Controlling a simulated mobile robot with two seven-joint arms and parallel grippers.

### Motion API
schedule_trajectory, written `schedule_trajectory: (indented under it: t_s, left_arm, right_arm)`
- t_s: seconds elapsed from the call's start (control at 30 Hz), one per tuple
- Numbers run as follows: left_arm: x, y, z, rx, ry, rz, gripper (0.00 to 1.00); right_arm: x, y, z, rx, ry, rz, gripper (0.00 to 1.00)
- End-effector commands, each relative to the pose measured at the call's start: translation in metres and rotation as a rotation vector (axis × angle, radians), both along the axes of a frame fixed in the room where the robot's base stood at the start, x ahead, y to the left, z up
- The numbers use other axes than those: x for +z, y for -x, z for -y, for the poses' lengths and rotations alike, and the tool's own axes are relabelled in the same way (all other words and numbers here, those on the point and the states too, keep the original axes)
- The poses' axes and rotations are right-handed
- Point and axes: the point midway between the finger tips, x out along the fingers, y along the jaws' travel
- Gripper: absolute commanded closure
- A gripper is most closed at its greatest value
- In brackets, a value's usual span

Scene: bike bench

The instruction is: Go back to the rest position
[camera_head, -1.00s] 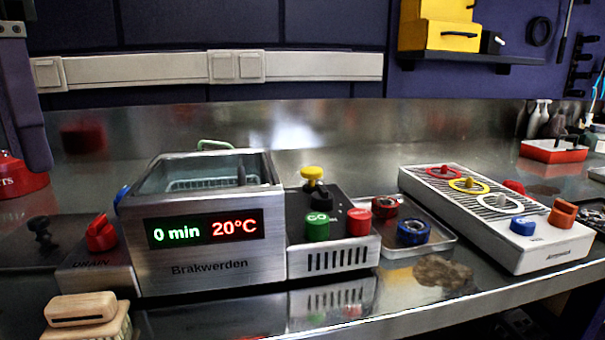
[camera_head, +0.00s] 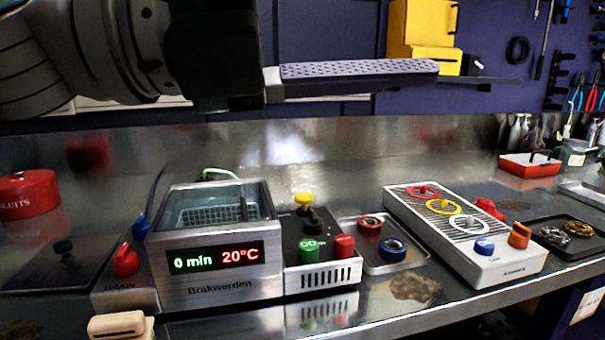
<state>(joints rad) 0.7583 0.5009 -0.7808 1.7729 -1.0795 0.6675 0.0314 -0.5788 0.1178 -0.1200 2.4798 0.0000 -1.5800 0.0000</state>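My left gripper (camera_head: 425,70) reaches in from the upper left, in front of the wall and high above the bench. One long finger with a dotted grey-purple pad shows side-on, pointing right. The other finger is hidden or out of view, so I cannot tell if it is open or shut. I see nothing held at the visible finger. My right gripper is not in view.
Below stand the ultrasonic bath (camera_head: 215,290) with its wire basket, a control box (camera_head: 325,275) with coloured knobs, a small metal tray (camera_head: 405,262) and a white panel (camera_head: 480,265) with coloured rings. A red tin (camera_head: 28,193) stands left. A yellow bin (camera_head: 420,25) hangs behind.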

Motion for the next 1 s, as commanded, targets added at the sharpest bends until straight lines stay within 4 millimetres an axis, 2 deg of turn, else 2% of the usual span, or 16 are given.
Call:
schedule_trajectory:
  t_s: [0.03,0.1,0.17,0.27,0.3,0.37,0.4,0.47,0.5,0.57,0.6,0.7,0.8,0.87,0.9,1.0]
  left_arm:
    - [0.034,-0.005,-0.003,0.076,0.175,-0.100,0.33]
    - [0.063,-0.023,-0.022,0.221,0.409,-0.259,0.33]
    - [0.073,-0.042,-0.049,0.362,0.586,-0.417,0.33]
    - [0.057,-0.069,-0.106,0.627,0.828,-0.709,0.33]
    - [0.040,-0.074,-0.129,0.743,0.903,-0.835,0.33]
    - [0.005,-0.073,-0.162,0.921,0.993,-1.033,0.33]
    - [-0.022,-0.065,-0.181,1.043,1.034,-1.166,0.33]
    - [-0.063,-0.044,-0.204,1.213,1.069,-1.354,0.33]
    - [-0.087,-0.026,-0.215,1.319,1.077,-1.470,0.33]
    - [-0.119,0.006,-0.227,1.465,1.068,-1.631,0.33]
    - [-0.137,0.029,-0.232,1.552,1.051,-1.731,0.33]
    - [-0.167,0.088,-0.239,1.745,0.983,-1.950,0.33]
    - [-0.183,0.148,-0.240,1.911,0.883,-2.142,0.33]
    - [-0.185,0.183,-0.239,1.999,0.812,-2.245,0.33]
    - [-0.155,0.174,-0.239,1.980,0.825,-2.224,0.33]
    - [-0.119,0.173,-0.239,1.978,0.827,-2.219,0.33]
  right_arm:
    - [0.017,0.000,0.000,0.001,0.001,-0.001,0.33]
    - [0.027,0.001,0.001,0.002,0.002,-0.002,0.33]
    - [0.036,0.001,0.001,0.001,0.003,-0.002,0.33]
    - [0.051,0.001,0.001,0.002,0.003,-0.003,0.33]
    - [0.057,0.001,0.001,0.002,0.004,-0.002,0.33]
    - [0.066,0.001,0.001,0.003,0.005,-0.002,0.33]
    - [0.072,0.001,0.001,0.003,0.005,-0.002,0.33]
    - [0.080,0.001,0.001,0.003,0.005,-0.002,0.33]
    - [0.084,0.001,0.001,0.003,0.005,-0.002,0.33]
    - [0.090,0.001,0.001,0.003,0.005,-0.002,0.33]
    - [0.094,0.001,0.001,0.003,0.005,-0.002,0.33]
    - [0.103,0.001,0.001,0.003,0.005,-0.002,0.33]
    - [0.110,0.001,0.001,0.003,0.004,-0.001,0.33]
    - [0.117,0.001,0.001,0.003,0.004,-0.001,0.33]
    - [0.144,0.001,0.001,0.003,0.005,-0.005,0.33]
    - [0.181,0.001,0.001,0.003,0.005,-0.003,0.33]
